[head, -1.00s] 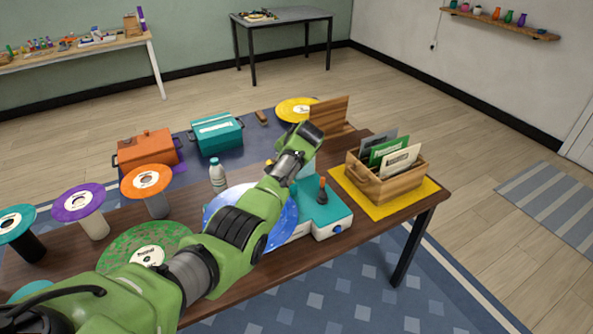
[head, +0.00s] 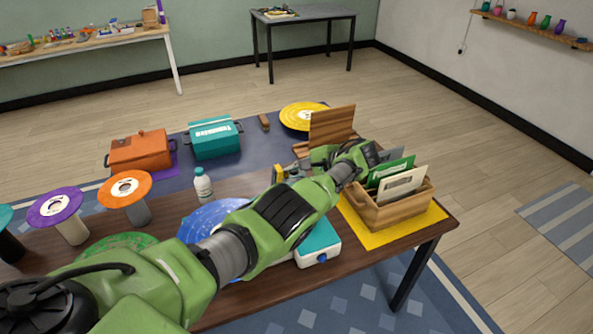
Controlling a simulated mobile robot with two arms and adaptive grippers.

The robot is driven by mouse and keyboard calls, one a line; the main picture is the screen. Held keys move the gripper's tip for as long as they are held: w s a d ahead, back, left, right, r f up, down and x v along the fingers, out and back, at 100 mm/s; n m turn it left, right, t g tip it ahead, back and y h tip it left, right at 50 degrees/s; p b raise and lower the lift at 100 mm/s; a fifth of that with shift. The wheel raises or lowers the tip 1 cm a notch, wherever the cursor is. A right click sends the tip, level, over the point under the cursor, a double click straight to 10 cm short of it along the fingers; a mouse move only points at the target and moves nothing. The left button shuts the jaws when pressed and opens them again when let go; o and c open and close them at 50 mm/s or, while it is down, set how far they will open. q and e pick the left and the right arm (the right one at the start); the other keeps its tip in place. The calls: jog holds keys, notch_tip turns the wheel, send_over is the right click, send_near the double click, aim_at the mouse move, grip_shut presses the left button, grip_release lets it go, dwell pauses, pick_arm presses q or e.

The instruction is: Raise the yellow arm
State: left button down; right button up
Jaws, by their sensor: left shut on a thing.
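The record player (head: 322,243) has a teal and white body with a blue dial and a blue record (head: 205,217). My left arm covers most of it. A small part of the yellow arm (head: 278,174) shows just behind my left forearm. My left gripper (head: 284,172) reaches back to the left from its wrist and is shut on the yellow arm; my forearm hides part of the fingertips. How high the yellow arm stands cannot be told. My right gripper is not in view.
A wooden crate (head: 392,217) with record sleeves stands on a yellow mat (head: 432,217), close to my left wrist. A wooden board (head: 331,126) stands behind the wrist. A white bottle (head: 203,187) and orange and purple records on stands are at left.

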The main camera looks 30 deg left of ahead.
pick_arm(q)
jog(key=shift+w+f, duration=0.1)
jog(key=shift+f, duration=0.05)
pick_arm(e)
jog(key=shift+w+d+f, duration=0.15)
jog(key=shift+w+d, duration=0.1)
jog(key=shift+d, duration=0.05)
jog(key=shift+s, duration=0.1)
pick_arm(q)
jog(key=c, duration=2)
grip_release()
jog(key=shift+w+a+f, duration=0.1)
jog(key=shift+a+f, duration=0.05)
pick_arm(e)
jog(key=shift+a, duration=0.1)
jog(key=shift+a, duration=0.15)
pick_arm(q)
jog(key=v, duration=1.2)
jog(key=shift+w+f, duration=0.1)
jog(key=shift+w, duration=0.05)
